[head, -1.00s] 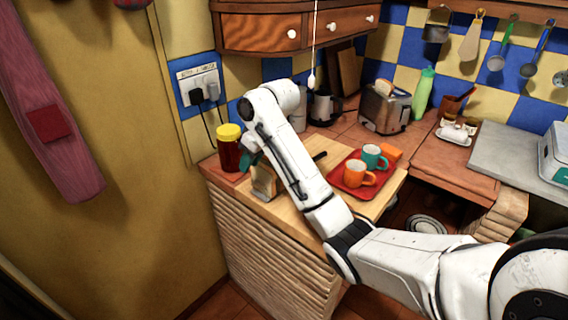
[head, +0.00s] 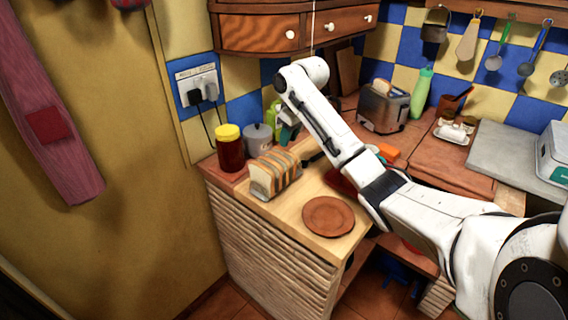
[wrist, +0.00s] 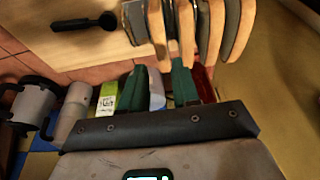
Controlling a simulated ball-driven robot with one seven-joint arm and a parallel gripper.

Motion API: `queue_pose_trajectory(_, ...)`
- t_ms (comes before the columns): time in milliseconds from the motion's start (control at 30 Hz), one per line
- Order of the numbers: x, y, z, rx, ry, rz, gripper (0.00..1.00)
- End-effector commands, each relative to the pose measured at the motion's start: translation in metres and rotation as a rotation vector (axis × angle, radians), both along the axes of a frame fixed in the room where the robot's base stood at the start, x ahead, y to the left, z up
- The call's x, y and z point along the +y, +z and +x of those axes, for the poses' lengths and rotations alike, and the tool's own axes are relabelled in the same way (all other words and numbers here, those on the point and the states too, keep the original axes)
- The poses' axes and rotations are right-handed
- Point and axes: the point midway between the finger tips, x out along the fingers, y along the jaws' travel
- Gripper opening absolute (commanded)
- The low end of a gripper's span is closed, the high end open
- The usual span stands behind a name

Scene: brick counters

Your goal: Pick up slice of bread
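Several slices of bread (head: 275,172) stand upright in a row in a rack on the wooden board at the counter's left end. In the wrist view the slices (wrist: 186,32) show at the top, just beyond my fingertips. My gripper (wrist: 158,72) has two green fingers set apart, with a pale object and a yellow patch showing in the gap behind. No slice is between them. In the head view my gripper (head: 289,124) is small, above and behind the bread, partly hidden by my arm. Another bread slice (head: 383,86) sticks out of the toaster (head: 383,108).
A yellow-lidded jar (head: 229,150) and a grey canister (head: 259,138) stand behind the bread. A brown plate (head: 328,216) lies in front. A red tray (head: 340,180) is mostly hidden by my arm. A black-handled utensil (wrist: 85,22) lies on the board.

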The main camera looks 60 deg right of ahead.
Motion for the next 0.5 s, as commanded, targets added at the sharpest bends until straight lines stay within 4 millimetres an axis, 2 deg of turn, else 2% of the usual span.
queue_pose_trajectory(300, 0.001, -0.040, 0.010, 0.001, 0.001, 0.002, 0.30)
queue_pose_trajectory(500, 0.000, -0.045, 0.012, 0.000, 0.000, 0.001, 0.30)
